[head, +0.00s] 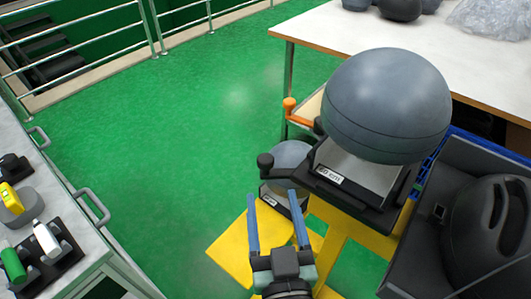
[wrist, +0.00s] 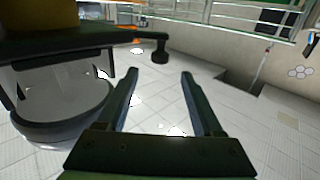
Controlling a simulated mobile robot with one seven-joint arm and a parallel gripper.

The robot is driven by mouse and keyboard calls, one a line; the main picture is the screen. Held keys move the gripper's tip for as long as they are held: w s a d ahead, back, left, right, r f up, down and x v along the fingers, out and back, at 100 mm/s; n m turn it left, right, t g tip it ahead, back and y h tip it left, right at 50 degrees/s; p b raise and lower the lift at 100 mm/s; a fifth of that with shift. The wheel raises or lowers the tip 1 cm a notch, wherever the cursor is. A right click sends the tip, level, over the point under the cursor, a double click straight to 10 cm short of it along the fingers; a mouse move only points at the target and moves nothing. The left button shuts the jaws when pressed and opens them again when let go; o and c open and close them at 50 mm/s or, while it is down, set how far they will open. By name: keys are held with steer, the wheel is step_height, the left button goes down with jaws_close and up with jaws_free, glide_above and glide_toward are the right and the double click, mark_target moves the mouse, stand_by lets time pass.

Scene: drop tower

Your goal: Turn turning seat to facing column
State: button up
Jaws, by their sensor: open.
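The turning seat (head: 350,184) appears to be the dark plate with a white label, with a large grey dome (head: 388,100) on it. A dark lever with a black knob (head: 265,161) sticks out from its left side. My gripper (head: 276,194) is open and empty, its two fingers pointing toward the lever. In the wrist view the black knob (wrist: 160,54) shows beyond and between the fingertips (wrist: 159,76), apart from them. I cannot make out the column clearly or tell which way the seat faces.
A second, lower grey dome (head: 290,155) sits under the lever. An orange knob (head: 289,104) stands behind. A black case (head: 440,212) lies at right, a white table (head: 325,25) at the back, and a workbench (head: 75,215) at left.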

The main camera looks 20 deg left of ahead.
mark_target(267, 168)
steer(key=p+x, duration=0.1)
steer(key=x, duration=0.9)
steer(key=shift+s+p, duration=0.1)
steer(key=shift+p, duration=0.25)
steer(key=shift+c, duration=0.3)
jaws_close()
stand_by(0.6)
